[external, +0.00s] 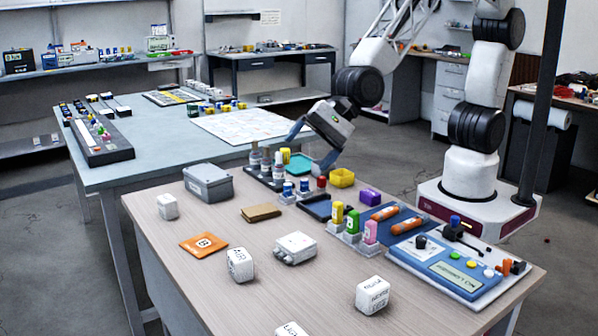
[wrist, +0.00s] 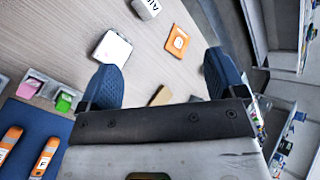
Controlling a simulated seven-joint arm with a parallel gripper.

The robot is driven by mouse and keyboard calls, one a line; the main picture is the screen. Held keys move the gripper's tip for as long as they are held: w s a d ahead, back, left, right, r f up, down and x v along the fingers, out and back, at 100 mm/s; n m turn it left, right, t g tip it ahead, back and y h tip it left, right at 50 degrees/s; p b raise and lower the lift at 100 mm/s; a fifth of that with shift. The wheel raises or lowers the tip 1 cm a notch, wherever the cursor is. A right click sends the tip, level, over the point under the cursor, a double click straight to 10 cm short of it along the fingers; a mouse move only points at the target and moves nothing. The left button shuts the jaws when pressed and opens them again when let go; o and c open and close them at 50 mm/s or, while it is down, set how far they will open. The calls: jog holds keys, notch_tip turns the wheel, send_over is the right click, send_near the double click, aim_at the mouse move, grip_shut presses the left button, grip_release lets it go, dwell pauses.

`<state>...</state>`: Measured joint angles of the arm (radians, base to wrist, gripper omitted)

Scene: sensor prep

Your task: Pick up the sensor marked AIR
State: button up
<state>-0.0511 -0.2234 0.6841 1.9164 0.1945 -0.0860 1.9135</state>
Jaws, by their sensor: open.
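The sensor marked AIR (external: 240,264) is a small white block with dark lettering, standing on the wooden table. It also shows at the top edge of the wrist view (wrist: 147,9), partly cut off, with only part of its lettering visible. My gripper (external: 306,155) has blue fingers and is above the far part of the table, well behind the AIR sensor and apart from it. In the wrist view my gripper (wrist: 160,66) is open, with nothing between its fingers.
An orange card (external: 204,244) and a white box with connectors (external: 295,248) flank the AIR sensor. Other white blocks stand at the front (external: 371,295) and left (external: 167,206). Bottles (external: 279,165) stand near my gripper; a blue device (external: 455,272) lies at right.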

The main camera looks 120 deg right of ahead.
jog(key=w+f+m+t, duration=0.2)
jog(key=w+f+m, duration=0.45)
jog(key=f, duration=0.25)
jog(key=m+t+h, duration=0.1)
jog(key=m+h, duration=0.1)
jog(key=m, duration=0.4)
send_near(231, 264)
jog(key=shift+w+r, duration=0.2)
jog(key=shift+r, duration=0.05)
jog(key=shift+w+f+m+t, duration=0.2)
jog(key=shift+f+m+t, duration=0.1)
jog(key=shift+f+m, duration=0.35)
jog(key=shift+w, duration=0.15)
jog(key=shift+x, duration=1.15)
jog(key=shift+x, duration=2.6)
